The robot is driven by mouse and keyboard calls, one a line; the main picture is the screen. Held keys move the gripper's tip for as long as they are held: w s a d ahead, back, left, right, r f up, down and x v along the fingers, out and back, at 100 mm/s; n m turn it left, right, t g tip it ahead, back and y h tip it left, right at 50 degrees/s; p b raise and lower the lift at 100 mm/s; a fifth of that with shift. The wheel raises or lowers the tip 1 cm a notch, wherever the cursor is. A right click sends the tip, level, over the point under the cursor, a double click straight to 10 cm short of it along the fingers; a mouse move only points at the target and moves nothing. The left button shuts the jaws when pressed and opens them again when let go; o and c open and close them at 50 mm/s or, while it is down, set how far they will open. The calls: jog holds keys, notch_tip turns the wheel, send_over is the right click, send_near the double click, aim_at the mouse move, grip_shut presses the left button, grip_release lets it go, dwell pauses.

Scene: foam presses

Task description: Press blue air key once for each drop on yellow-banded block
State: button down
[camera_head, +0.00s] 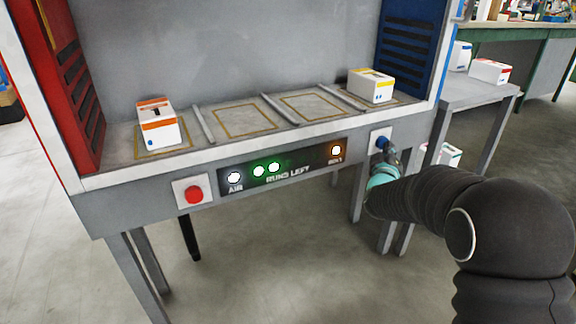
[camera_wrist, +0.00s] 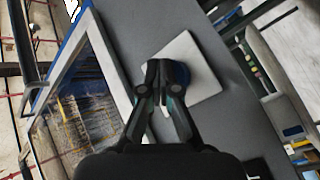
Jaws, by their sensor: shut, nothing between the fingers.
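The yellow-banded block (camera_head: 371,86) is a white block in the rightmost marked place of the press bench. Small marks show low on its front, too small to count. The blue air key (camera_head: 381,141) sits on a white plate (camera_head: 375,134) on the bench's front right. My gripper (camera_head: 386,147) is shut and empty, with its tips right at the key; I cannot tell whether they touch it. In the wrist view the closed fingertips (camera_wrist: 166,74) lie over the white plate (camera_wrist: 205,72) and largely hide the key.
An orange-banded block (camera_head: 158,124) stands at the bench's left. A red button (camera_head: 194,194) is on the front left. The panel (camera_head: 290,166) shows lit lamps: white at AIR, two green at RUNS LEFT, one orange. A grey side table (camera_head: 470,92) stands at right.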

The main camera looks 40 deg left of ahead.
jog(key=shift+w+a, duration=0.1)
jog(key=shift+a, duration=0.1)
jog(key=shift+w+a+r, duration=0.1)
jog(key=shift+a, duration=0.1)
dwell(0.5)
jog(key=shift+s+d+b, duration=0.15)
jog(key=shift+s+b, duration=0.1)
jog(key=shift+b, duration=0.1)
jog(key=s+d+b, duration=0.2)
jog(key=d+b, duration=0.1)
jog(key=d, duration=0.2)
jog(key=shift+d, duration=0.4)
jog(key=shift+s, duration=0.1)
